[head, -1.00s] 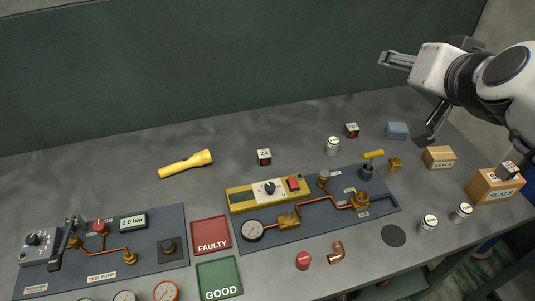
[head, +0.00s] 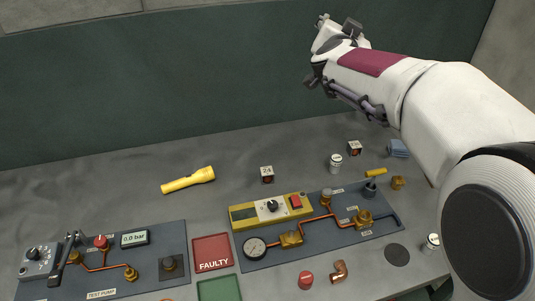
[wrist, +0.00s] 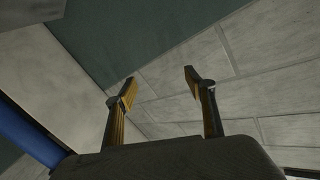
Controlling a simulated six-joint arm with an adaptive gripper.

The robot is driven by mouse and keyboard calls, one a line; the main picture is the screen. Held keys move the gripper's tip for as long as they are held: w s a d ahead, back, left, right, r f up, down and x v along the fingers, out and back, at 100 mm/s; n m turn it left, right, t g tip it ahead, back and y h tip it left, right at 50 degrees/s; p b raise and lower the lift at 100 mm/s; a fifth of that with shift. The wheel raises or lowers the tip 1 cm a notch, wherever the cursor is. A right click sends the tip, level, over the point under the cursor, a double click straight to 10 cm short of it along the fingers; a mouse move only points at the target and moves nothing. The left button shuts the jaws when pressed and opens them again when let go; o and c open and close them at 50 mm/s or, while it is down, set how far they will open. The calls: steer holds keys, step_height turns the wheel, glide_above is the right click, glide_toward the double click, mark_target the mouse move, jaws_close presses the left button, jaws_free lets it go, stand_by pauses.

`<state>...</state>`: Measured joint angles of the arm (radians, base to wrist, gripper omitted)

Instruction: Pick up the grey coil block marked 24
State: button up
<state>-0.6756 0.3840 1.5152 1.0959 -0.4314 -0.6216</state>
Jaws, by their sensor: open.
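A small dark block with a white marked top (head: 267,174) stands on the grey table behind the yellow-framed panel; its mark looks like 24. A similar block (head: 354,148) stands farther right and back, its mark too small to read surely. My gripper (head: 335,28) is raised high at the upper right, against the green wall, well away from both blocks. In the wrist view my gripper (wrist: 161,86) is open and empty, facing the wall; no block shows there.
A yellow flashlight (head: 188,180) lies left of the nearer block. A white cylinder (head: 335,164) and blue cloth-like item (head: 398,148) stand right. The piped panel (head: 330,250) fills the front middle. My arm covers the right side. Table around the nearer block is clear.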

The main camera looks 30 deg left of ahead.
steer(key=w+a+f+m+h, duration=0.1)
steer(key=a+f+m+h, duration=0.15)
steer(key=a+f, duration=0.45)
steer(key=m+g+h, duration=0.2)
steer(key=g+h, duration=0.2)
steer(key=h, duration=0.5)
glide_toward(266, 171)
steer(key=shift+w+d+f+n+y, duration=0.25)
steer(key=shift+w+d+f, duration=0.3)
steer(key=shift+w+d, duration=0.3)
steer(key=shift+x, duration=1.3)
steer(key=shift+x, duration=2.6)
